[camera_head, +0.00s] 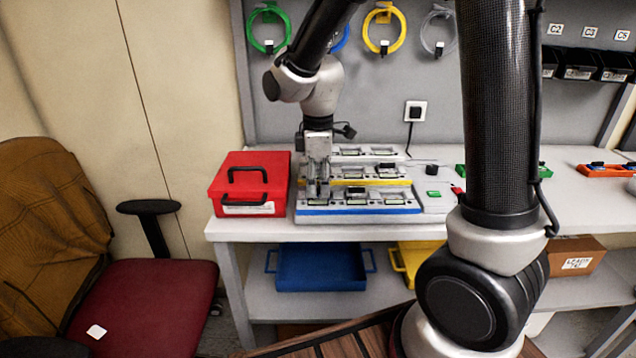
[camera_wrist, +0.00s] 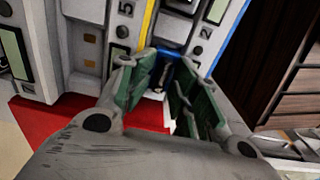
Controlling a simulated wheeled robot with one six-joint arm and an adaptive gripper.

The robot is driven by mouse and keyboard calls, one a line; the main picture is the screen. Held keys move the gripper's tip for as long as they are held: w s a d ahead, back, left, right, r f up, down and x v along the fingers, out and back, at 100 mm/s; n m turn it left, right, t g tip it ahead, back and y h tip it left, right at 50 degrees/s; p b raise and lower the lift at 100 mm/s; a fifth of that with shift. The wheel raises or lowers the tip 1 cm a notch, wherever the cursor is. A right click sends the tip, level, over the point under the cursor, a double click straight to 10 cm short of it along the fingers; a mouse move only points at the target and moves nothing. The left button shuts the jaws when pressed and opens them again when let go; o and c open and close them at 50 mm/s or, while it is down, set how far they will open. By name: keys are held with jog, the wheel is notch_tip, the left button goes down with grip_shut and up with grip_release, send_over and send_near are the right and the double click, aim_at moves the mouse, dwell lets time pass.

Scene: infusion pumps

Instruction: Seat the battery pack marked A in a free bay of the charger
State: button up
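The charger (camera_head: 301,213) is a light grey block on the bench with stepped rows of bays edged in blue, yellow and grey. Dark packs sit in it, one in the blue row (camera_head: 356,191) and one in the yellow row (camera_head: 387,168). My gripper (camera_head: 318,196) points down at the left end of the blue row. In the wrist view its green-padded fingers (camera_wrist: 165,88) stand apart beside the yellow strip, near bay number 2. A dark piece (camera_wrist: 160,76) shows between them; I cannot tell whether it is gripped. No letter A is readable.
A red case (camera_head: 235,190) stands close left of the charger. A small green block (camera_head: 433,194) and a red one lie to its right. A wall socket with a cable is behind. Blue (camera_head: 320,268) and yellow trays sit on the lower shelf.

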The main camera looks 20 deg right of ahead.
notch_tip(320, 180, up, 12)
dwell(0.6)
jog(key=s+d+r+m+t, duration=0.2)
jog(key=s+d+m+t, duration=0.2)
jog(key=s+d+m, duration=1)
jog(key=s+d, duration=0.1)
jog(key=s, duration=0.4)
jog(key=shift+d, duration=0.1)
